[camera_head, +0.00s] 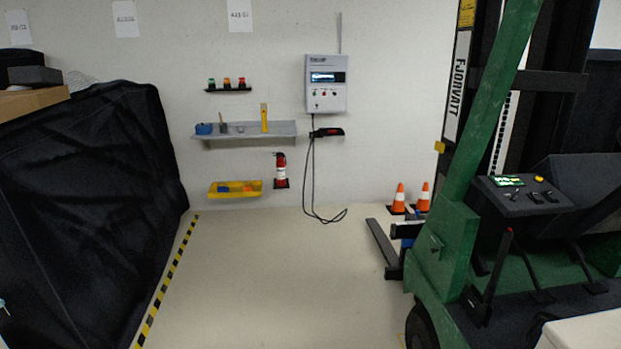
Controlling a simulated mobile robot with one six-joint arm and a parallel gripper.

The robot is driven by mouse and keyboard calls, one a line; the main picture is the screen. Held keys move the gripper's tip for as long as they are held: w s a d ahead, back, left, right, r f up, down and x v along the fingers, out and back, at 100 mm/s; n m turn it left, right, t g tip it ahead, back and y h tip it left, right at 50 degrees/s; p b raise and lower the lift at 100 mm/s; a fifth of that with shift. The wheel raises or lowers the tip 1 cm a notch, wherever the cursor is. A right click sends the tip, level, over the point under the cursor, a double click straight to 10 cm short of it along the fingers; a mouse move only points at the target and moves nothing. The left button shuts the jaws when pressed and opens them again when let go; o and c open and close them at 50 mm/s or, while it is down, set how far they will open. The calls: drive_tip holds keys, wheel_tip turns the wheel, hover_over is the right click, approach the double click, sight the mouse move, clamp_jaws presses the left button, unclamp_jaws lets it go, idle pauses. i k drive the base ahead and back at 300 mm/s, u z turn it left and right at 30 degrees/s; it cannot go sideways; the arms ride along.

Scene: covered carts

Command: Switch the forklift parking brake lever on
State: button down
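The green forklift (447,245) stands at the right side of the view, with its mast toward the wall. A black lever (494,268) with a small red tip rises from a dark base low on the forklift's near side. It leans a little to the right at its top. It looks like the parking brake lever, but no label on it can be read. Nothing touches it. A dark console (522,195) with a lit green display, a yellow button and small black levers sits above and behind it. My gripper is not in view.
A black-covered cart (95,190) fills the left side, beside yellow-black floor tape (165,283). The middle floor is clear. Orange cones (398,199) stand behind the forks. A charger box (326,84), shelf (245,131) and fire extinguisher (281,170) are at the back wall. A pale surface (590,332) cuts the lower right corner.

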sight(487, 298)
drive_tip(key=z, duration=0.2)
drive_tip(key=i, duration=0.45)
drive_tip(key=u, duration=2.05)
drive_tip(key=i, duration=0.25)
drive_tip(key=z, duration=0.65)
